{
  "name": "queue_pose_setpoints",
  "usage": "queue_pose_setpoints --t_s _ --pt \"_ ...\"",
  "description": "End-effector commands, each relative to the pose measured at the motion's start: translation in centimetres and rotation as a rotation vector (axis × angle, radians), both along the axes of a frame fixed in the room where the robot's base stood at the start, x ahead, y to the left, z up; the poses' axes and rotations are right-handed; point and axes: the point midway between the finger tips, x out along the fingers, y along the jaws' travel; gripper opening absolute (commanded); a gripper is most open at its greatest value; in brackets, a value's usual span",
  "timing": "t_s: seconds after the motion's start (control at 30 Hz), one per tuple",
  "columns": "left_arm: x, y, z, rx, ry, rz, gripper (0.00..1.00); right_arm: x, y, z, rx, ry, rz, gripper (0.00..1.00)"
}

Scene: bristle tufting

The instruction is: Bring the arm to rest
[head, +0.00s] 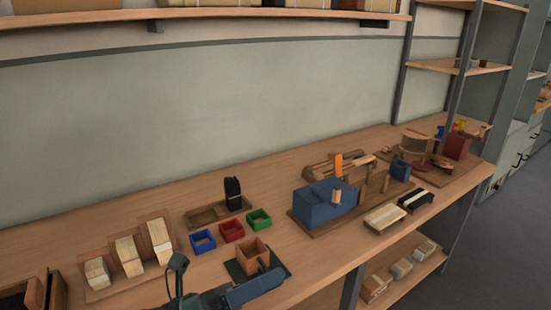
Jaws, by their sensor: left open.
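My left arm comes in at the bottom of the head view, dark with a blue section. My left gripper (268,268) is at its right end, open, by the front edge of a small open wooden box (253,252) on a dark green base (236,270). I see nothing held in it, though its fingers are small and partly hard to make out. My right gripper is not in view.
Blue (203,241), red (231,230) and green (259,219) bins stand behind the box. A blue machine (322,204) is to the right, and a rack of pale blocks (128,257) to the left. A black upright piece (232,190) stands behind the bins. The bench's back strip is mostly clear.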

Motion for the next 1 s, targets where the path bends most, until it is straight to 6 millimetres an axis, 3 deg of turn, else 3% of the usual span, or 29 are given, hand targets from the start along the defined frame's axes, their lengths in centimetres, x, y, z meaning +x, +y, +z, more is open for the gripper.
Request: queue_pose_setpoints --t_s 0.07,0.17,0.2,0.3,0.4,0.5,0.67,1.0 --pt "2.0 2.3 -1.5 -0.234 0.400 0.123 0.66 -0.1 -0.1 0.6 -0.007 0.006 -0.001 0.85" --pt "3.6 6.1 -6.6 -0.537 0.904 0.283 0.66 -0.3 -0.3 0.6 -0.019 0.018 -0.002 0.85" --pt "3.4 7.6 -9.4 -0.658 1.098 0.349 0.66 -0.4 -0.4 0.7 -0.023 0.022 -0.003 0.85" --pt "1.3 10.3 -15.8 -0.916 1.488 0.486 0.66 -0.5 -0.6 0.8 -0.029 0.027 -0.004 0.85" --pt "-1.8 11.8 -20.7 -1.114 1.765 0.599 0.66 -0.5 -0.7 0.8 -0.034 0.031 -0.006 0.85" --pt "-4.7 12.5 -23.9 -1.253 1.945 0.679 0.66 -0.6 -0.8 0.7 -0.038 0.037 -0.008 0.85" --pt "-7.0 12.7 -26.0 -1.356 2.070 0.737 0.66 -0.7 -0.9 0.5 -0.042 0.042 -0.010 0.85" --pt "-7.1 12.8 -26.0 -1.359 2.073 0.739 0.66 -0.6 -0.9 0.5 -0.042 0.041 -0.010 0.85"
